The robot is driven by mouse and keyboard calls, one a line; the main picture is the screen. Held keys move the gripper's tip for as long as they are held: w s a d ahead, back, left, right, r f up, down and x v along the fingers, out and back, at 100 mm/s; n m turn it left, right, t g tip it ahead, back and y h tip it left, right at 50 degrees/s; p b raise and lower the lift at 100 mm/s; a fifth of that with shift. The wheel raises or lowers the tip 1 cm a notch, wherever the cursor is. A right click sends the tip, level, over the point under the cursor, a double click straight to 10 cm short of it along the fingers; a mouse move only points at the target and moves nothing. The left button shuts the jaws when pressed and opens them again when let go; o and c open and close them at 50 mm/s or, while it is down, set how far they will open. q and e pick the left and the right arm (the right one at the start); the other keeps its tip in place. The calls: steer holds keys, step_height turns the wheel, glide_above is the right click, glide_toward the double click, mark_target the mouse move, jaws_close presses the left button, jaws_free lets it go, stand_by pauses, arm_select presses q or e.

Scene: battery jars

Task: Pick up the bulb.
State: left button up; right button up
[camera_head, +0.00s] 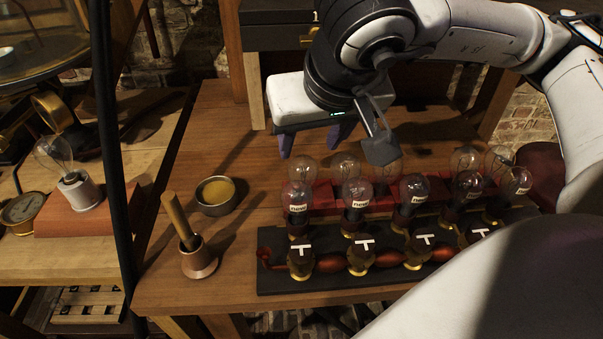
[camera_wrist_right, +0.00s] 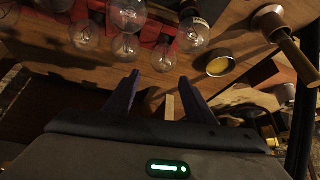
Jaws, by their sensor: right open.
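Another clear bulb (camera_head: 53,153) stands alone in a white socket on a red-brown block at the left. My right gripper (camera_head: 314,150), with purple fingers, is open and empty above the bench, behind and above the rack's left end. In the right wrist view, the open fingers (camera_wrist_right: 159,78) point toward the bench, with a bulb (camera_wrist_right: 164,58) just beyond them. My left gripper is out of view.
A dark board (camera_head: 272,240) with brass fittings lies in front of the rack. A small round dish (camera_head: 215,194) and a copper mortar (camera_head: 199,261) with a wooden pestle stand left of it. A dark upright post (camera_head: 110,140) crosses the left side. Bare wood lies behind the dish.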

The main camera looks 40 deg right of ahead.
mark_target(303, 156)
steer(key=x, duration=0.6)
steer(key=shift+a, duration=0.2)
steer(key=c, duration=0.9)
